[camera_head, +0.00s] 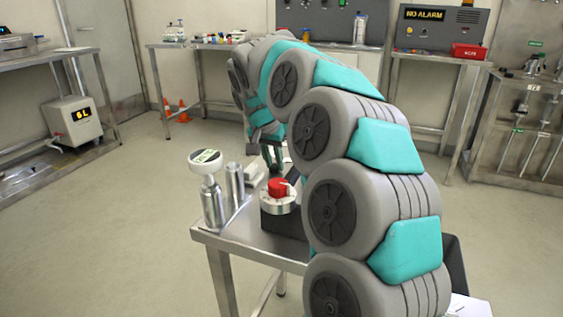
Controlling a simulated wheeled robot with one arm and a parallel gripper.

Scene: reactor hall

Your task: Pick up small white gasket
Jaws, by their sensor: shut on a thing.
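My gripper (272,166) is at the far part of the steel table (236,236), low over its top, behind the red-knobbed device. Its fingers point down and look closed together. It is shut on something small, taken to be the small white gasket. The gasket itself cannot be made out at this size, and my arm covers much of the table there.
A gauge with a white round head (206,162), a metal cylinder (235,185) and a red-knobbed device (280,196) stand on the near table. Back benches hold small bottles (238,37), a red box (468,51) and a NO ALARM panel (437,28). Orange cones (183,110) stand on the floor.

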